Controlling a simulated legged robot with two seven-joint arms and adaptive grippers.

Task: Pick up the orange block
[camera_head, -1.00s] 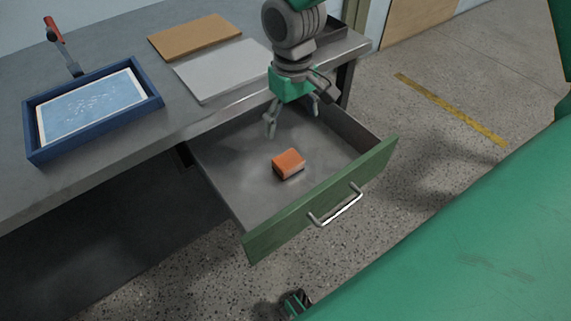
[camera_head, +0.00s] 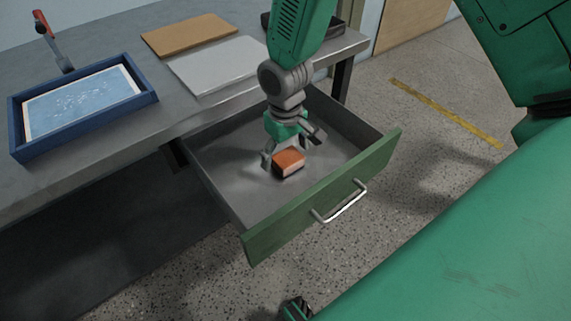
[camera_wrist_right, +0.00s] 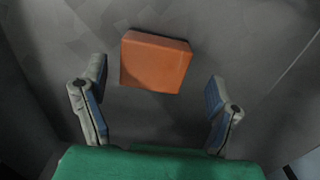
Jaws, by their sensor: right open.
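The orange block (camera_head: 289,162) lies on the floor of the open drawer (camera_head: 235,187). My right gripper (camera_head: 287,160) is down inside the drawer, close behind the block in the head view. In the right wrist view the block (camera_wrist_right: 155,62) sits ahead of and between the two spread fingers of the right gripper (camera_wrist_right: 160,95), with gaps on both sides. The fingers are open and hold nothing. The part at the bottom edge of the head view is too small to tell as my left gripper.
The green drawer front (camera_head: 325,197) with its metal handle (camera_head: 340,203) and the drawer's side walls surround the block. On the grey table (camera_head: 190,115) are a blue tray (camera_head: 84,135), a brown board (camera_head: 190,34), a light grey panel (camera_head: 217,64) and a red-handled tool (camera_head: 50,38).

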